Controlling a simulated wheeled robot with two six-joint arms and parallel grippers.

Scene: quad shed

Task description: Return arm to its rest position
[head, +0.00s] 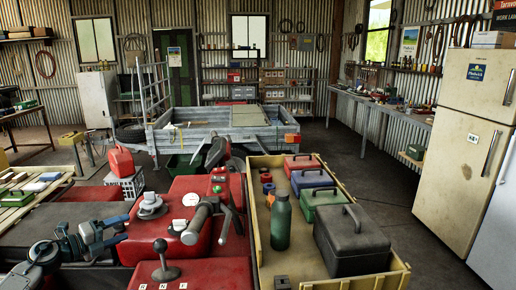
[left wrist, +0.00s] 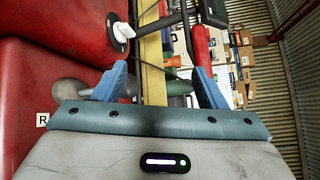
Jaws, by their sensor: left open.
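My left gripper (head: 122,229) is at the left of the head view, over the red quad body. Its blue fingers point right and are apart. The left wrist view also shows this gripper (left wrist: 160,72) with its two fingers spread and nothing held between them. A grey ball-knobbed gear lever (head: 160,246) stands in front and to the right of the gripper, apart from it. In the left wrist view the lever's knob (left wrist: 66,93) shows beside the left finger. My right gripper is in neither view.
The quad's red body (head: 192,196) and handlebar (head: 204,215) lie right of the gripper. A yellow tray (head: 253,225) holds toolboxes and a green bottle (head: 280,222). A pallet (head: 28,190) is at left, a trailer (head: 190,135) behind, a fridge (head: 468,140) at right. The floor between tray and fridge is clear.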

